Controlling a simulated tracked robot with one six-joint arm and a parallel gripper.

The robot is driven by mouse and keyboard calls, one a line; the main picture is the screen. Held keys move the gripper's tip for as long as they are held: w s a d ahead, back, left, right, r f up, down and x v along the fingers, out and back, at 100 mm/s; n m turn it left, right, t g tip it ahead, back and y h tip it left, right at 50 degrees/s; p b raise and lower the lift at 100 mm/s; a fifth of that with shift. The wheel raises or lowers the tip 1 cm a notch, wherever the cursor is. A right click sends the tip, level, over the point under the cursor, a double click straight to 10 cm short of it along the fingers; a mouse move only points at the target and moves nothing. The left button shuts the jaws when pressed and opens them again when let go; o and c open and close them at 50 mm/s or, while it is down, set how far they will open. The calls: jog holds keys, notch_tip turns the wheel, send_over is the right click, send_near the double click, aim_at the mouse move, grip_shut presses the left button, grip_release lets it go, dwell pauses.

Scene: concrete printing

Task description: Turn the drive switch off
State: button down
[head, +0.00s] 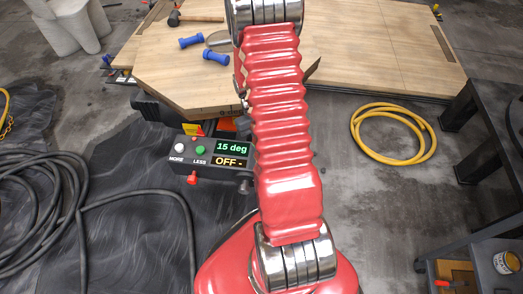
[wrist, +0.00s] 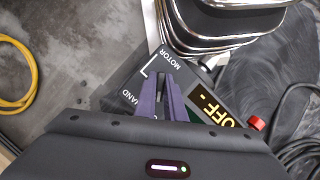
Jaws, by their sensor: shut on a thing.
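The control box (head: 215,172) stands on the floor beside the wooden table, left of my arm in the head view. Its displays read "15 deg" and "OFF -"; the "OFF -" display (wrist: 213,104) also shows in the wrist view. In the wrist view, the purple fingers of my gripper (wrist: 163,84) are over the panel face between the labels "MOTOR" and "HAND", where a white bracket line is marked. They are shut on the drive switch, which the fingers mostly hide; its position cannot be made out. In the head view my arm hides the gripper.
A white button (head: 179,147) and a green button (head: 200,150) are on the box, and a red knob (head: 192,179) is on its front. The wooden table (head: 375,50) holds a hammer and blue dumbbell-shaped pieces. A black cable (head: 120,193) and a yellow hose (head: 357,131) lie on the floor.

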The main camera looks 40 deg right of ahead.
jog(key=shift+w+d, duration=0.15)
jog(key=shift+d, duration=0.05)
jog(key=c, duration=1.8)
grip_release()
jog(key=shift+a, duration=0.15)
jog(key=shift+c, duration=0.2)
jog(key=shift+r, duration=0.1)
jog(key=v, duration=1.3)
jog(key=shift+r, duration=0.25)
